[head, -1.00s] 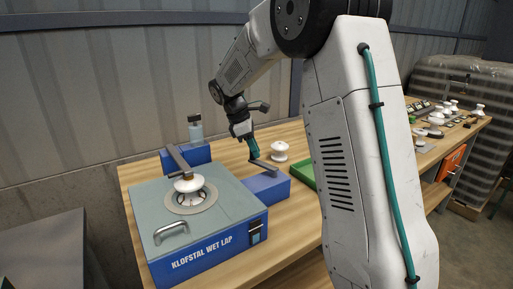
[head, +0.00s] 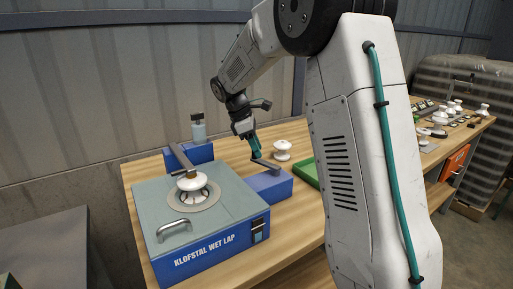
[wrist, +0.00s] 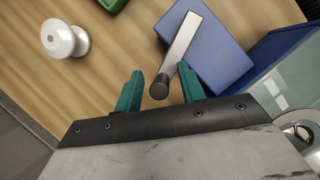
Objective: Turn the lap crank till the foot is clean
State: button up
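The blue wet lap machine (head: 207,243) stands on the bench, with a grey top and a round lap plate (head: 206,203). A white insulator (head: 190,182) sits upright on the plate under a grey holding arm (head: 180,156); its foot faces down and is hidden. The crank (head: 266,164) is a grey lever on a blue block (head: 272,186) at the machine's right. In the wrist view, the crank's dark knob (wrist: 159,88) lies between the teal fingers of my gripper (wrist: 160,72), with small gaps either side. My gripper (head: 256,150) is open at the knob.
A loose white insulator (head: 283,150) stands right of the crank, near a green tray (head: 307,171). A bottle (head: 198,130) stands on a blue block behind the lap. A second bench (head: 440,148) with several insulators is at the right.

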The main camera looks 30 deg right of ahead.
jog(key=v, duration=0.7)
jog(key=shift+r, duration=0.2)
jog(key=shift+n+t, duration=0.3)
jog(key=shift+n, duration=0.4)
jog(key=x, duration=0.8)
jog(key=shift+s, duration=0.15)
grip_shut()
